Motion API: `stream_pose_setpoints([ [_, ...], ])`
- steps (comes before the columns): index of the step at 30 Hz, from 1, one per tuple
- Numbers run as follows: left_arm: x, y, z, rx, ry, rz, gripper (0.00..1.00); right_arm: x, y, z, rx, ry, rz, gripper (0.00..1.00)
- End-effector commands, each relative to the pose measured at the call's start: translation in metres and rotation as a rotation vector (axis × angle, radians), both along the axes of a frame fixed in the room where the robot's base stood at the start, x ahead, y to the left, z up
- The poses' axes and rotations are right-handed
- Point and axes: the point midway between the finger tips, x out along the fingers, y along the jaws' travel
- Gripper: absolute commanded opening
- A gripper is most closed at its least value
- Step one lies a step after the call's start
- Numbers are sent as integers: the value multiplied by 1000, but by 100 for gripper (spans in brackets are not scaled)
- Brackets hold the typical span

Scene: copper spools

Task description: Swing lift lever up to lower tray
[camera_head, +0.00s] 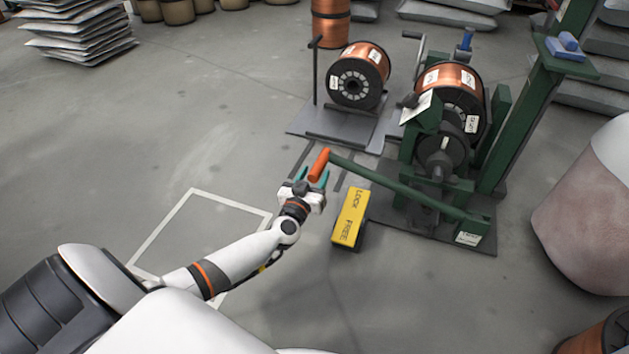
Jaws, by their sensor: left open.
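The lift lever (395,187) is a long green bar running from the green stand at right toward the left, ending in an orange handle (320,163). My left gripper (311,179) is open at the orange handle, its teal fingers on either side of or close beside it; whether they touch cannot be told. The tray (322,124) is a flat grey plate behind the lever, carrying a copper spool (360,74) with black flanges. My right gripper does not show.
A yellow box (349,219) marked LOCK and FREE sits on the floor beside my left gripper. The green stand (521,124) holds another copper spool (450,82). A large pale rounded sack (590,215) stands at right. Floor at left is open, with a white outlined square (180,207).

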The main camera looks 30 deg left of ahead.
Motion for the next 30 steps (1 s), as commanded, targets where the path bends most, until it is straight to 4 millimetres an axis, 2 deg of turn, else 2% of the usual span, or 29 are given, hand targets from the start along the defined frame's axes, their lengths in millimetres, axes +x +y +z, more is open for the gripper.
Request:
stream_pose_setpoints([
  [11, 6, 1, 1, 1, 0, -1, 49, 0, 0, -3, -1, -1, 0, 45],
  [20, 6, 1, 1, 0, 0, -1, 0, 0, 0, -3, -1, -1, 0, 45],
  [30, 6, 0, 7, 8, 2, -1, 0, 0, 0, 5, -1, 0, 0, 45],
])
